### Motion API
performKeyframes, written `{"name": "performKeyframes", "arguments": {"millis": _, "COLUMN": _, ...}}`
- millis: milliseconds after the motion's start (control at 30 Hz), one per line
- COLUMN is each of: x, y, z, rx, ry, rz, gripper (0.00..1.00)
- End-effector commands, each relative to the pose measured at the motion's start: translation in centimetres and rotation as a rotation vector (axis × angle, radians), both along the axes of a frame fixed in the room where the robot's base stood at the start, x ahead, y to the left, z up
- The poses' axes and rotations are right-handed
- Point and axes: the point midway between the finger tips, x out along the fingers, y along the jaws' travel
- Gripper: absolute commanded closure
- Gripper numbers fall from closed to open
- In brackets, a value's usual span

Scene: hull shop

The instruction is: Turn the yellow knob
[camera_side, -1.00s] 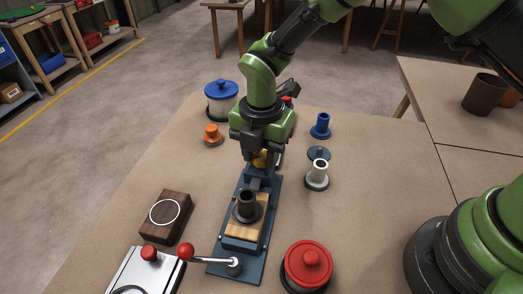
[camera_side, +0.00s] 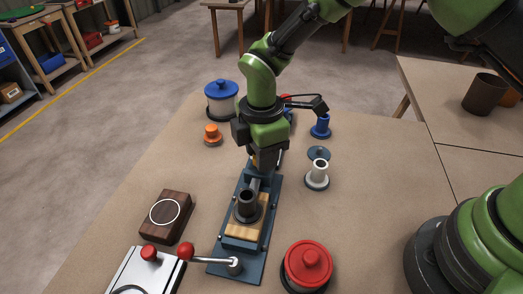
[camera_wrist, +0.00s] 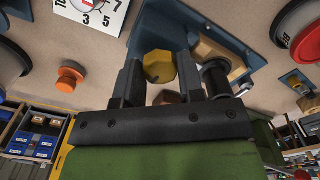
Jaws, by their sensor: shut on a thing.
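The yellow knob (camera_wrist: 159,67) is faceted. In the wrist view it sits between the two dark fingers of my gripper (camera_wrist: 159,60), which is shut on it. In the side view my gripper (camera_side: 264,164) points down at the far end of a blue-grey fixture (camera_side: 222,267), and its fingers and body largely hide the knob. How far the knob is turned cannot be read from its face.
A dark cylinder (camera_side: 248,203) stands on a wooden block on the fixture. A lever with a red ball (camera_side: 186,251) is at its near end. An orange knob (camera_side: 212,133), white flanged piece (camera_side: 318,176), red-lidded pot (camera_side: 307,265) and wooden box (camera_side: 160,232) stand around it.

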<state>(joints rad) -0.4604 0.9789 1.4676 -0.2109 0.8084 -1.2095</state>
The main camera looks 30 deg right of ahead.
Motion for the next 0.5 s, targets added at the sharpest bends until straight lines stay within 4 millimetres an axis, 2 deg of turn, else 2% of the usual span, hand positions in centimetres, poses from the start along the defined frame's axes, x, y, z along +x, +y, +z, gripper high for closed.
{"name": "performKeyframes", "arguments": {"millis": 500, "x": 0.01, "y": -0.01, "z": 0.1, "rx": 0.0, "ry": 0.0, "rz": -0.489, "gripper": 0.88}}
